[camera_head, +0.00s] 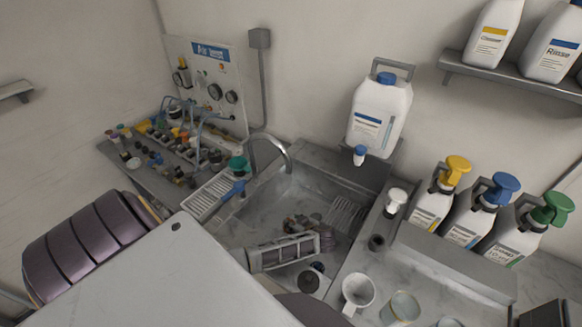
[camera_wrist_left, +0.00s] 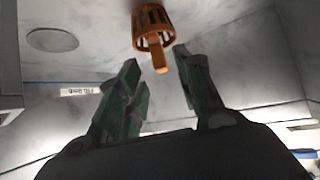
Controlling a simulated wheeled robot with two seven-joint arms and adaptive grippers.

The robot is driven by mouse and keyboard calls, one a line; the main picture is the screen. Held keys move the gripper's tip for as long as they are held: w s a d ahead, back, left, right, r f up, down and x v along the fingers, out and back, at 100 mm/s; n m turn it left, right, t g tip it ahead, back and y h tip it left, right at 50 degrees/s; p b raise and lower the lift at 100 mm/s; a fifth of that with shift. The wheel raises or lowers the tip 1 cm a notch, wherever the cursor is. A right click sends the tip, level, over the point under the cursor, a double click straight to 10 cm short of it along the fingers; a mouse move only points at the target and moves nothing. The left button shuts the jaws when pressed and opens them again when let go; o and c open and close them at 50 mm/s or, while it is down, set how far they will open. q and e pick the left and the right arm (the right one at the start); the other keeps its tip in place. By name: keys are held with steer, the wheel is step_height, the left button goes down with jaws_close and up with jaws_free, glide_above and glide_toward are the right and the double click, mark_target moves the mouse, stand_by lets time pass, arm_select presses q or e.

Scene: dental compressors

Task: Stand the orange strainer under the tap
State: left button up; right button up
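The orange strainer (camera_wrist_left: 153,22) shows only in the left wrist view, at the top, a slotted cup with a stub pointing toward my gripper. It is against a grey surface, beyond the fingertips and apart from them. My left gripper (camera_wrist_left: 157,66) is open and empty, its greenish fingers spread. In the head view my left gripper (camera_head: 300,224) is over the sink (camera_head: 262,212), and the strainer cannot be made out there. The tap (camera_head: 270,145) is a curved grey spout at the sink's back left. My right gripper is not in view.
Several pump bottles (camera_head: 485,208) stand to the right. A white cup (camera_head: 357,290) and a glass (camera_head: 400,308) stand in front. A drain rack (camera_head: 212,195) lies left of the tap.

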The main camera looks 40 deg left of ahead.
arm_select(q)
steer(key=v, duration=0.7)
steer(key=shift+d+r, duration=0.15)
stand_by(0.4)
